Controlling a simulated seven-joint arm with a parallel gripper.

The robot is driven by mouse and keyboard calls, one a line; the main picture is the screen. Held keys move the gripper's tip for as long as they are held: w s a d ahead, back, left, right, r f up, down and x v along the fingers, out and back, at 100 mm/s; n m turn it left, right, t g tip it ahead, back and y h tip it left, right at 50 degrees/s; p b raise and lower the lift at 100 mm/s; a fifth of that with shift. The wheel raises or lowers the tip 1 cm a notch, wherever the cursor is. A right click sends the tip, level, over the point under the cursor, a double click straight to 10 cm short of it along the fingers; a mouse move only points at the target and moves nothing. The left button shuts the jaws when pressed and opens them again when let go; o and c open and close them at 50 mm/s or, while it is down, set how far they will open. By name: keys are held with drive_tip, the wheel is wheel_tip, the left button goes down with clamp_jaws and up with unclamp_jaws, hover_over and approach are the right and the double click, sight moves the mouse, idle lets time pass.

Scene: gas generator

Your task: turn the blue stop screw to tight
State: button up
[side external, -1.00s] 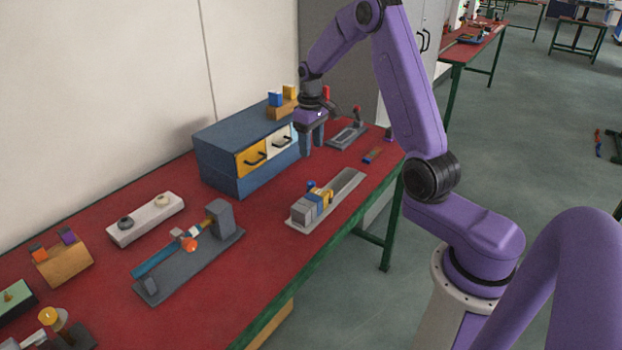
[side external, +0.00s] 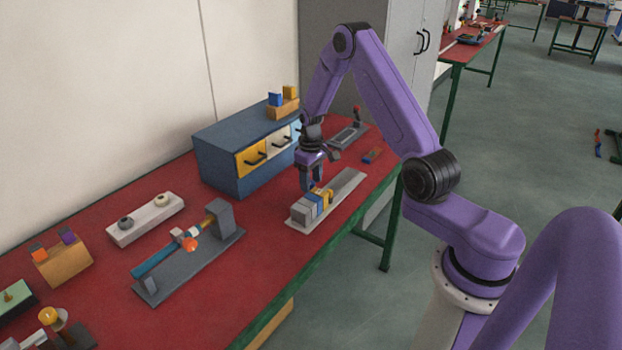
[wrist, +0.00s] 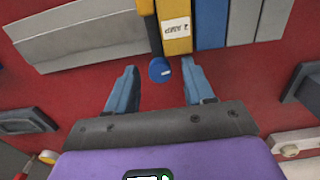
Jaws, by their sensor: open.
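The blue stop screw (wrist: 160,70) shows in the wrist view as a round blue head with a small pale mark. My gripper (wrist: 159,78) is open, with one finger on each side of the screw head and a gap on both sides. In the side external view my gripper (side external: 311,184) points down at the grey rail (side external: 346,183) with its row of blocks. There it mostly hides the screw.
A blue cabinet (side external: 217,164) with a yellow and a white drawer stands behind the rail. A grey fixture (side external: 200,262) with a blue rod and a white strip (side external: 146,219) with two knobs lie to the left.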

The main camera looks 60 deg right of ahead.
clamp_jaws()
drive_tip(key=shift+m, duration=0.3)
drive_tip(key=m, duration=1.1)
drive_tip(key=shift+m, duration=0.3)
idle(0.3)
unclamp_jaws()
